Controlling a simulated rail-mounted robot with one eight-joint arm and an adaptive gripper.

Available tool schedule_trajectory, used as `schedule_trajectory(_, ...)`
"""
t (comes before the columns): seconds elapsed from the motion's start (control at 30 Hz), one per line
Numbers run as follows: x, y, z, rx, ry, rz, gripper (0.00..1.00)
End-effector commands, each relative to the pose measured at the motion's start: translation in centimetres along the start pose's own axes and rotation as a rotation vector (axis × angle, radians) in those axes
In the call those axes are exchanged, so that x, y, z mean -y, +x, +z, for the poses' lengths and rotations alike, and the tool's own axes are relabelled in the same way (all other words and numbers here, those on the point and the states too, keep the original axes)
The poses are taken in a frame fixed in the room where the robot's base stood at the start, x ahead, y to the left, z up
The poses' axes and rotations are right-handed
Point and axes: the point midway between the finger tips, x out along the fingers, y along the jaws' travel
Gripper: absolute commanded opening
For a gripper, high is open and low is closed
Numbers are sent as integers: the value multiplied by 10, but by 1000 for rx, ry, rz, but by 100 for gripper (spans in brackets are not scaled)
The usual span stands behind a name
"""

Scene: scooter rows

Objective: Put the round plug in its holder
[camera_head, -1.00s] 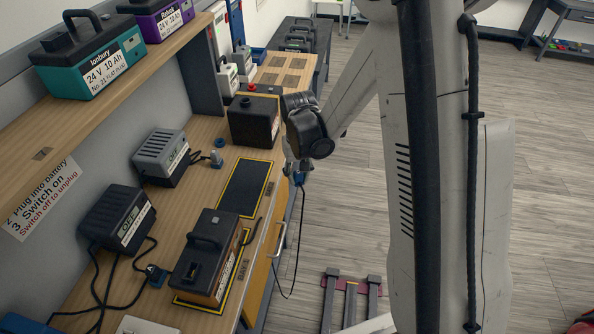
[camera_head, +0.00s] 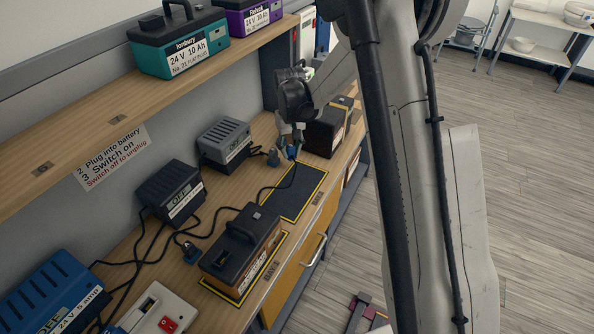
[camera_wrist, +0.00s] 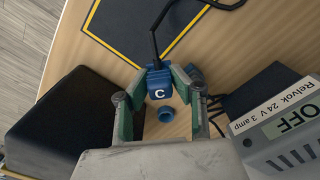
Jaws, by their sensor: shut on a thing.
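My gripper (camera_wrist: 158,100) is shut on a blue plug (camera_wrist: 158,83) marked with a white C, with a black cord leading from it. It also shows in the head view (camera_head: 292,152), low over the bench beside the grey charger. A round blue ring-like socket (camera_wrist: 166,113), which looks like the holder, stands on the bench. In the wrist view it lies between the fingers, just below the plug in the picture. The plug appears apart from it, but the height gap cannot be told. In the head view my gripper hides this socket.
A grey charger (camera_wrist: 292,140) stands on the right in the wrist view, with another blue connector (camera_wrist: 195,74) close to the right finger. A black box (camera_wrist: 72,125) stands close on the left. A yellow-edged black mat (camera_head: 294,190) is bare. A battery (camera_head: 240,245) sits in front.

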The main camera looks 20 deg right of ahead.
Motion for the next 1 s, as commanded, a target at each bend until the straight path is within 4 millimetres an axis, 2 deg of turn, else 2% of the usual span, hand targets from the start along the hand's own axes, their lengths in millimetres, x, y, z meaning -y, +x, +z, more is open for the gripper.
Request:
schedule_trajectory(0.03, -2, -2, -17, 0, -7, 0, 0)
schedule_trajectory(0.2, -7, -13, -61, 0, -33, 0, 0)
schedule_trajectory(0.4, -12, -25, -101, 0, -59, 0, 0)
schedule_trajectory(0.5, -9, -24, -116, -2, -15, 1, 0)
schedule_trajectory(0.7, -3, -27, -129, -1, 53, 1, 0)
schedule_trajectory(1.0, -1, -20, -130, 0, 73, 0, 0)
